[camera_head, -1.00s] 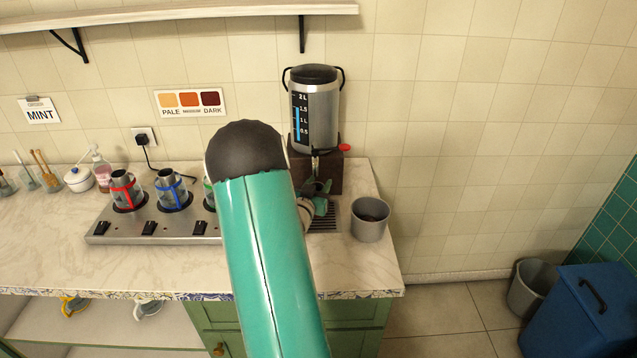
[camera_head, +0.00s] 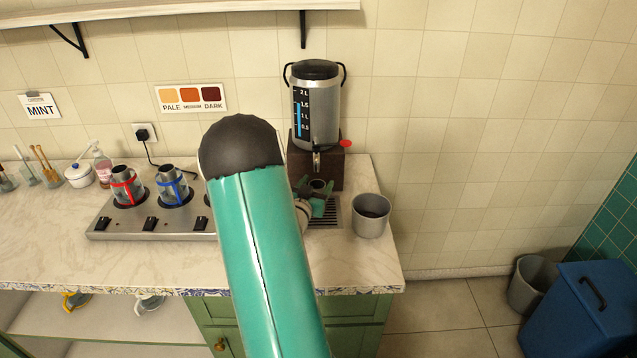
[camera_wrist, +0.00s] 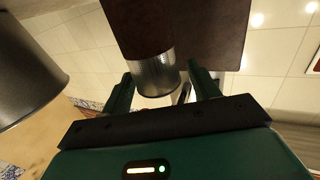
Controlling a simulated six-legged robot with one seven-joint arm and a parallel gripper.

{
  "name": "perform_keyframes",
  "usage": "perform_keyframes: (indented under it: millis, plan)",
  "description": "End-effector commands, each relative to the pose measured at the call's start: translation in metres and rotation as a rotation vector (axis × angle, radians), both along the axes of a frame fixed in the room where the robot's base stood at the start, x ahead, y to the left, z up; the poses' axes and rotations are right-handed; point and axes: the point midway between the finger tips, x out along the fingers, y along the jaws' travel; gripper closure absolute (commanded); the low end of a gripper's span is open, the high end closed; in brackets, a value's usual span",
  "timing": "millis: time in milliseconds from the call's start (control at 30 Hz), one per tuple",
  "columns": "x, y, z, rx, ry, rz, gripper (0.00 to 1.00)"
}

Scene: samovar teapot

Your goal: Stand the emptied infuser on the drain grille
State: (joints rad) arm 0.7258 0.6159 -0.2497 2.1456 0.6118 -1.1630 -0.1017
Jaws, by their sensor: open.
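The infuser (camera_wrist: 155,75), a perforated metal cylinder, is between the spread fingers of my gripper (camera_wrist: 163,82) in the wrist view. The fingers are open with gaps beside it. In the head view my gripper (camera_head: 315,190) is low in front of the samovar's dark wooden stand, below the tap (camera_head: 316,161). The infuser's round top (camera_head: 318,185) shows there between the fingers. The drain grille (camera_head: 331,213) lies below and is partly hidden by my gripper. The infuser's base is hidden in the head view, so its contact with the grille cannot be told.
The samovar (camera_head: 316,105) stands on its wooden stand (camera_head: 328,168) behind my gripper. A grey bin (camera_head: 370,217) stands close right of the grille; it fills the left of the wrist view (camera_wrist: 25,65). A steel warmer (camera_head: 125,228) holds glasses at left. The front counter is clear.

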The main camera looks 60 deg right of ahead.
Motion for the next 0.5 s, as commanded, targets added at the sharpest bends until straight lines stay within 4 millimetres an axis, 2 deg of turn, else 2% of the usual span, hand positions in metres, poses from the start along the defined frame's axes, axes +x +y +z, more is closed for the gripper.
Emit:
perform_keyframes:
  millis: [100, 233, 333, 500]
  plan:
    - [-0.001, 0.023, 0.000, 0.001, 0.000, 0.003, 0.39]
    - [-0.003, 0.043, 0.000, 0.001, 0.000, 0.002, 0.39]
    - [-0.004, 0.052, 0.000, -0.001, 0.000, 0.001, 0.39]
    - [-0.005, 0.056, 0.000, -0.001, 0.000, -0.001, 0.39]
